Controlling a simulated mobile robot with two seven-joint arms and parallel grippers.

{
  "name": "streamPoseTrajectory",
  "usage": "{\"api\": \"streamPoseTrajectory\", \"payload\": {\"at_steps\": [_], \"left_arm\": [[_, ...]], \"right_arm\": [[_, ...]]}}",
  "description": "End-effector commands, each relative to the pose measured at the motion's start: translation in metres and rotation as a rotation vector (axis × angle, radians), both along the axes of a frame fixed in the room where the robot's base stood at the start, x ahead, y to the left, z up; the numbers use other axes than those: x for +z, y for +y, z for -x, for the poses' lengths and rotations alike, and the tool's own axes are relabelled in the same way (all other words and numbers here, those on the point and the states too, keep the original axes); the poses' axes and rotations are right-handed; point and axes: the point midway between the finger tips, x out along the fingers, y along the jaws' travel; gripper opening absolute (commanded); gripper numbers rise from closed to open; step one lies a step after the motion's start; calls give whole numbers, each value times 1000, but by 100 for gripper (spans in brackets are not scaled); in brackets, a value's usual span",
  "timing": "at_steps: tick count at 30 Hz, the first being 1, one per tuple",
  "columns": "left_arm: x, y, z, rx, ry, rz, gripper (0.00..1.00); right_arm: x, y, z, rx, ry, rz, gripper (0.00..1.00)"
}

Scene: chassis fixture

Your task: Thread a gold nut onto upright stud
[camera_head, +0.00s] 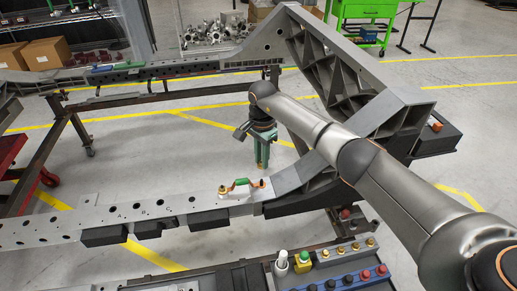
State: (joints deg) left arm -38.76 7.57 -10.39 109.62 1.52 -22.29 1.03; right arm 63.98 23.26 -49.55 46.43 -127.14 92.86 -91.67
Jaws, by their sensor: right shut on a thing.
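A white plate on the rail holds a green curved part (240,183). Several gold nuts (355,247) sit in the parts tray. My left gripper is not in view.
A tall grey chassis bracket (335,65) rises behind my right arm. A far rail (150,70) runs across the back.

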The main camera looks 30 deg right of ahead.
Motion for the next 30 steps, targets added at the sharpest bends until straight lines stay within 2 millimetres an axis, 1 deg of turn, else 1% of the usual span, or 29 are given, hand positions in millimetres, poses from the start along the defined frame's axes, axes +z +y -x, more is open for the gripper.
{"api": "streamPoseTrajectory", "payload": {"at_steps": [8,19,24,30], "left_arm": [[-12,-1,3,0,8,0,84],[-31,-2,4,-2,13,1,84],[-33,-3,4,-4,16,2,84],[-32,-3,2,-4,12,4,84]], "right_arm": [[-14,1,0,2,-1,-1,0],[-42,1,0,3,-1,-1,0],[-47,0,0,3,-1,-1,0],[-47,0,0,4,-1,0,0]]}}
